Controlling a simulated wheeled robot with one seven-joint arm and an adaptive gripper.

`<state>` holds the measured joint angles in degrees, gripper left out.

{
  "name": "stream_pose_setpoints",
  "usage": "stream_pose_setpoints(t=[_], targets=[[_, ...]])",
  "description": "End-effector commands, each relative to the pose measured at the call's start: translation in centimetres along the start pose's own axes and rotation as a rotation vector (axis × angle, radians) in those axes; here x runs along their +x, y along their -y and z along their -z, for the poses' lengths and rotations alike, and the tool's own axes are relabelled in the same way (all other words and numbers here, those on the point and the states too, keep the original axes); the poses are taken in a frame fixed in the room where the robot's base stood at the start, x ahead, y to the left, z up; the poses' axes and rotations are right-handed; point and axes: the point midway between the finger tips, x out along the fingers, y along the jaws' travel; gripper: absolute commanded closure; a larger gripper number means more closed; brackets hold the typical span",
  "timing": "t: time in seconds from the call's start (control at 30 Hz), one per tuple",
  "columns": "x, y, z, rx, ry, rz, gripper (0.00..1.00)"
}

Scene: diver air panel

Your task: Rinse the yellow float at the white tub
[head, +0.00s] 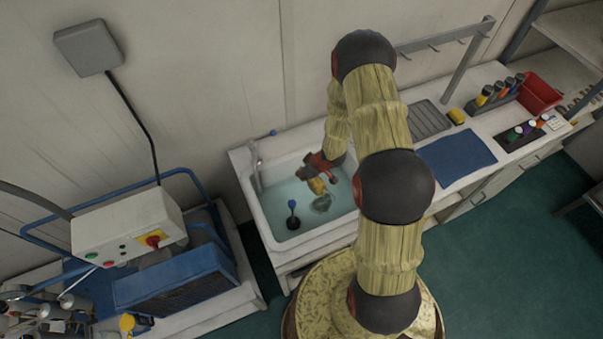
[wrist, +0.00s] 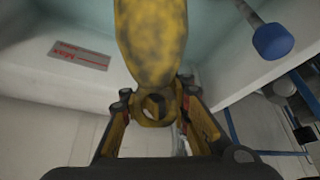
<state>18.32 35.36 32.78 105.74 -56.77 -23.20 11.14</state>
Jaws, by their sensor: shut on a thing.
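The white tub (head: 262,222) is set into the counter by the wall and holds pale blue-green water. My gripper (head: 318,177) reaches down into the tub. It is shut on the yellow float (head: 318,187), which hangs below the fingers. In the wrist view the float (wrist: 152,45) is mottled with dark smudges, and its ring end sits between my two fingers (wrist: 158,105). A greyish patch (head: 321,203) shows in the water just below the float. I cannot tell how deep the float is in the water.
A tap (head: 256,165) stands at the tub's left rim. A blue-topped black stopper (head: 293,214) stands inside the tub. A drainer (head: 430,116), blue mat (head: 456,158) and red bin (head: 539,94) lie to the right.

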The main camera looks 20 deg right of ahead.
Motion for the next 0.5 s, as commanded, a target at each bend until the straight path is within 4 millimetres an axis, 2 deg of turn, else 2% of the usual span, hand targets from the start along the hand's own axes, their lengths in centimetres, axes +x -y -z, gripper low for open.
stream_pose_setpoints(t=[0.03,0.5], targets=[[0.8,0.0,-0.4,0.000,0.000,0.000,1.00],[4.5,0.0,-2.3,-0.001,0.000,0.000,1.00]])
